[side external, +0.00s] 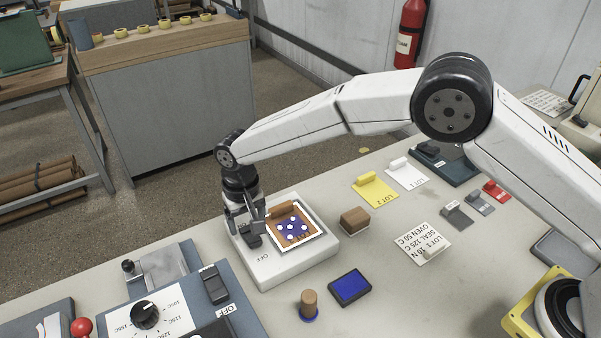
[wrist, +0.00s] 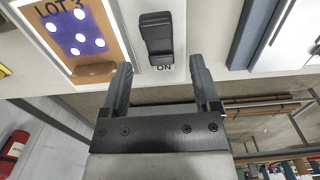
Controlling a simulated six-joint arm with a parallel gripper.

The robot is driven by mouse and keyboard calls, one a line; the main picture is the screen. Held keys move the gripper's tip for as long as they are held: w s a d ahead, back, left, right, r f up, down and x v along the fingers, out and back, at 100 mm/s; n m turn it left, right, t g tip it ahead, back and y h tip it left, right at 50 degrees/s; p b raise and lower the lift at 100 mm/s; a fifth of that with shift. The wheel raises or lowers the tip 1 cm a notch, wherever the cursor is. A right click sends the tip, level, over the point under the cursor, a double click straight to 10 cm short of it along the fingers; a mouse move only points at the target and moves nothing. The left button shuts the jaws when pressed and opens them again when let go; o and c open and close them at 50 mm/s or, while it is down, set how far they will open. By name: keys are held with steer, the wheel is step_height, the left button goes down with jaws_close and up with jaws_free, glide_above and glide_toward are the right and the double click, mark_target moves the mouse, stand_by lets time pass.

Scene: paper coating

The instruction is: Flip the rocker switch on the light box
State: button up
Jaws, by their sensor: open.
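The white light box (side external: 278,272) sits on the table in the side view. Its dark rocker switch (side external: 254,240) is at its left end, partly hidden by my gripper, with an OFF label at its near end. In the wrist view the black rocker switch (wrist: 157,40) shows whole, with an ON label at the end nearest my gripper. I cannot tell which way it is tipped. My gripper (side external: 246,218) is open and empty, close at the switch. In the wrist view its fingers (wrist: 161,66) are spread, tips beside the ON label. I cannot tell whether they touch the box.
A brown LOT 3 card (wrist: 112,15) with a purple, white-dotted patch lies on the light box. A blue ink pad (side external: 350,288), a wooden stamp (side external: 309,302) and a brown block (side external: 354,220) stand nearby. A blue-grey device with a dial (side external: 146,315) stands at the left.

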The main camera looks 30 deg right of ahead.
mark_target(251, 235)
steer(key=shift+f, duration=1.8)
jaws_close()
steer(key=shift+t, duration=0.4)
steer(key=shift+s+t, duration=0.3)
steer(key=shift+t, duration=1.1)
steer(key=shift+s+t, duration=0.1)
steer(key=shift+t, duration=0.6)
